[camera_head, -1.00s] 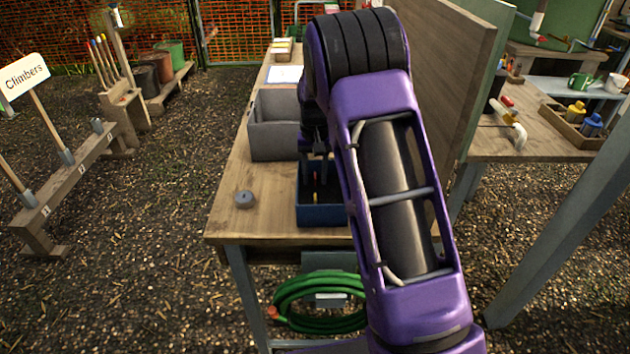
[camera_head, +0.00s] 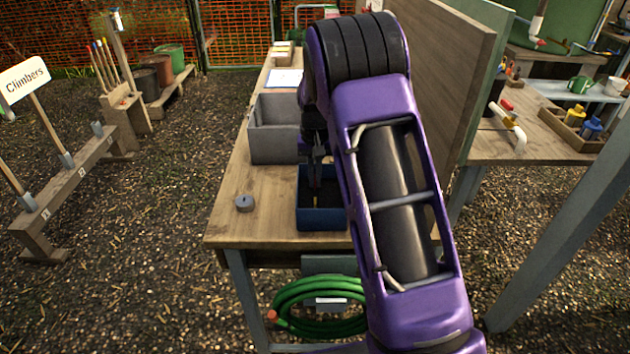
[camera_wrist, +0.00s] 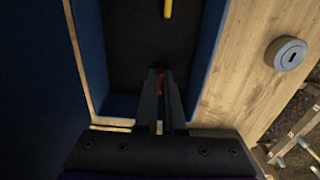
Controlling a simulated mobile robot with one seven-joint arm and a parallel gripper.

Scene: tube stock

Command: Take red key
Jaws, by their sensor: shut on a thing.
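The red key (camera_wrist: 160,82) shows as a small red patch between my fingertips in the wrist view; most of it is hidden by the fingers. My gripper (camera_wrist: 161,76) is shut on it, inside the blue bin (camera_wrist: 92,40) near one end wall. It also shows in the head view, where my gripper (camera_head: 316,184) reaches down into the blue bin (camera_head: 322,219). A yellow key (camera_wrist: 168,9) lies on the bin's dark floor, apart from the fingers. I cannot tell whether the red key touches the floor.
A round grey piece with a slot (camera_wrist: 290,54) sits on the wooden bench (camera_head: 262,222) left of the bin. A grey box (camera_head: 272,135) stands just behind the bin. An upright wooden panel (camera_head: 432,80) borders the bench on the right. The bench's front left is mostly clear.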

